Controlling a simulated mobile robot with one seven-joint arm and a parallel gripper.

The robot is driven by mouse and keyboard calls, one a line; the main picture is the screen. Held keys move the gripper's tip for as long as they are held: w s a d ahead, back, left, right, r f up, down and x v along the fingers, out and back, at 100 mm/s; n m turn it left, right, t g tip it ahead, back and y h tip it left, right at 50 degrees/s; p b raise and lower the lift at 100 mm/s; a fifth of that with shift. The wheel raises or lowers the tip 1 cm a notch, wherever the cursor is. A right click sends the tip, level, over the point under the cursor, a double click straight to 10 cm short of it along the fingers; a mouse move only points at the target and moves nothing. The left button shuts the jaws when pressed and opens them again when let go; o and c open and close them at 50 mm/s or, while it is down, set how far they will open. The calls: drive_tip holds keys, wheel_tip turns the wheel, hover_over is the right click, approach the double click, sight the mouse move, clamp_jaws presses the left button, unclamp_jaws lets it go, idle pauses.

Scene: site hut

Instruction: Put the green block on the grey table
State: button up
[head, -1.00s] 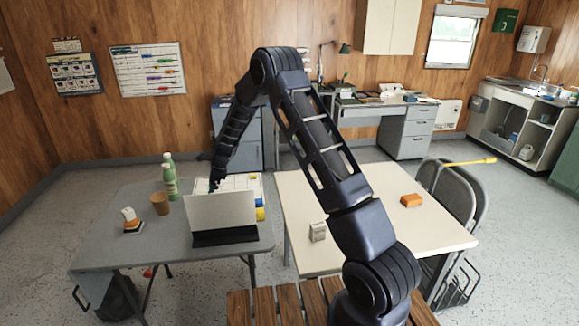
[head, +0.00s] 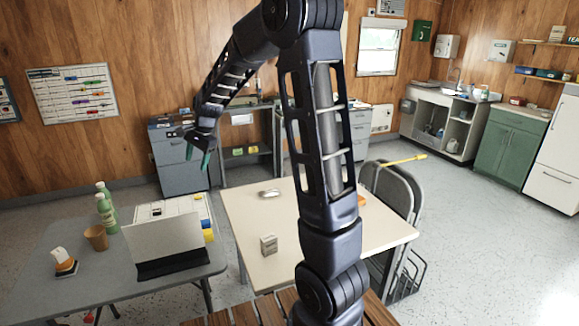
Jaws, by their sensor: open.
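The grey table (head: 100,278) stands at the left, with a laptop-like panel, bottles and a cup on it. I cannot make out a green block anywhere; the upright panel and my arm hide parts of the tables. My gripper (head: 198,158) points down, its two teal fingers apart. It looks empty and hangs in the air above and beyond the far right part of the grey table, in front of the grey cabinet in the picture.
On the grey table are an upright panel (head: 165,242), green bottles (head: 106,212), a brown cup (head: 96,238) and a yellow block (head: 208,236). The cream table (head: 238,210) holds a small box (head: 269,245). A yellow-tipped stick (head: 405,160) juts over folded chairs.

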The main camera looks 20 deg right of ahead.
drive_tip(key=s+d+r+n+t+h, duration=0.1)
drive_tip(key=s+d+r+n, duration=0.1)
drive_tip(key=s+d, duration=0.5)
drive_tip(key=s+d+r+n+h, duration=0.1)
drive_tip(key=s+d+r+n, duration=0.2)
drive_tip(key=s+d, duration=0.4)
drive_tip(key=s+d+r+n+t+h, duration=0.1)
drive_tip(key=s+d+r+n, duration=0.2)
drive_tip(key=s, duration=1.5)
drive_tip(key=d+n, duration=0.2)
drive_tip(key=d, duration=0.3)
drive_tip(key=shift+s+t, duration=0.3)
drive_tip(key=shift+s, duration=0.1)
